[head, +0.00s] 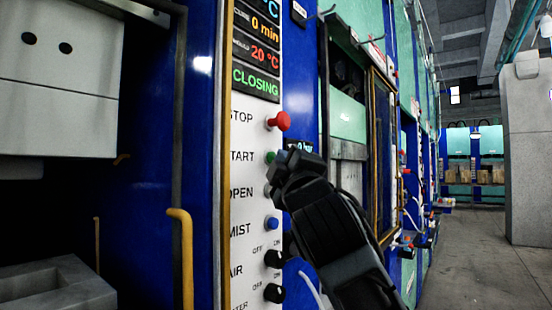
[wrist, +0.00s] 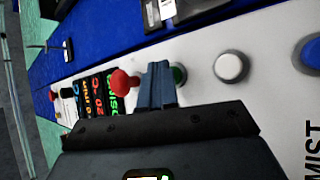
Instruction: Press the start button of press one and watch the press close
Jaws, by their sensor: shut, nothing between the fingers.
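The control panel (head: 242,210) of the press in front of me has a green START button (head: 269,157), partly hidden by my gripper (head: 284,160). In the wrist view my shut, empty fingers (wrist: 158,78) are right beside or against the green button (wrist: 180,75); I cannot tell whether they touch it. The display (head: 256,83) reads CLOSING in green, above it 20 °C and 0 min. At the left, the upper block (head: 60,115) of the press hangs above the lower block (head: 60,295), with a dark gap between them.
A red STOP knob (head: 279,121) sits just above START; a white button (wrist: 229,66) and a blue MIST button (head: 272,223) lie below. Black switches (head: 274,258) are lower. A yellow handle (head: 183,255) stands left of the panel. Free floor (head: 470,270) lies to the right.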

